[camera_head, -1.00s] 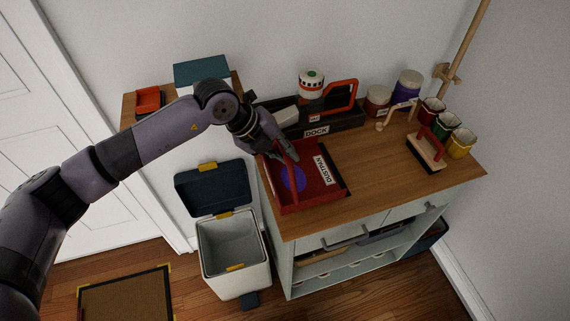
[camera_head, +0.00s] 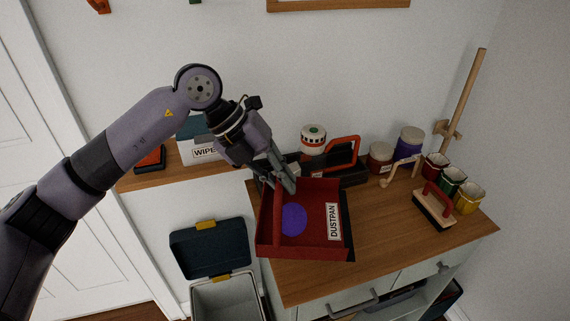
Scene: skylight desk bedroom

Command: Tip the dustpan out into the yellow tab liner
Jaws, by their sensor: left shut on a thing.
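The red dustpan (camera_head: 262,232), labelled DUSTPAN, is at the front left of the wooden counter. It seems raised a little above a black mat, and a flat purple round patch (camera_head: 293,219) shows in it. My left gripper (camera_head: 285,182) is shut on the dustpan at its rear left, with the fingers pointing down; the exact grip is partly hidden. The white bin (camera_head: 228,297) with a yellow tab (camera_head: 217,279) on its rim stands on the floor, left of the counter. Its dark lid (camera_head: 210,250) is open, and the frame cuts off its lower part. My right gripper is out of view.
Behind the dustpan are a striped canister (camera_head: 313,138) and a black dock with a red-handled tool (camera_head: 343,152). Jars (camera_head: 409,145), colored cups (camera_head: 467,198) and a red-handled brush (camera_head: 433,207) stand at right. A WIPES box (camera_head: 205,150) is at left. The counter's front middle is clear.

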